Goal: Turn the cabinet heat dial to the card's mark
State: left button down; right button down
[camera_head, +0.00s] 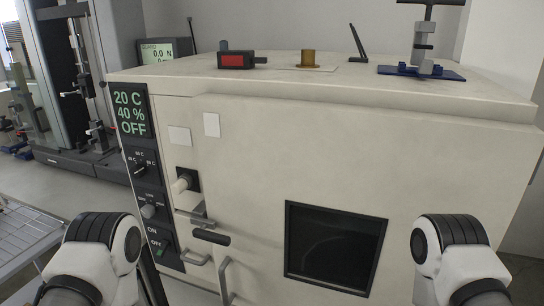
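The cabinet (420,140) is a large cream box with a black control strip on its left front edge. The heat dial (140,169) is a black knob on that strip, below the display (130,114) and ringed by small temperature labels, one above it. Its exact setting is too small to tell. Two blank-looking pale cards are on the front, a left card (180,136) and a right card (211,125); I can make out no mark on either. My arms show at the lower left and lower right corners, but neither gripper's fingers are visible.
The display reads 20 C, 40 %, OFF. Below the dial are a second grey knob (149,211) and an ON/OFF switch (158,246). A pale port plug (182,185) and door handles (224,280) stick out nearby. A red-faced device (237,61) and a blue-based stand (421,72) sit on top.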

aim_at(138, 171)
jog(key=k+j+z, duration=0.15)
jog(key=j, duration=0.3)
jog(key=k+j+z, duration=0.1)
jog(key=j, duration=0.35)
jog(key=k+j+z, duration=0.15)
jog(key=j, duration=0.25)
jog(key=k+j+z, duration=0.1)
jog(key=j, duration=0.35)
jog(key=k+j+z, duration=0.15)
jog(key=k+j, duration=0.15)
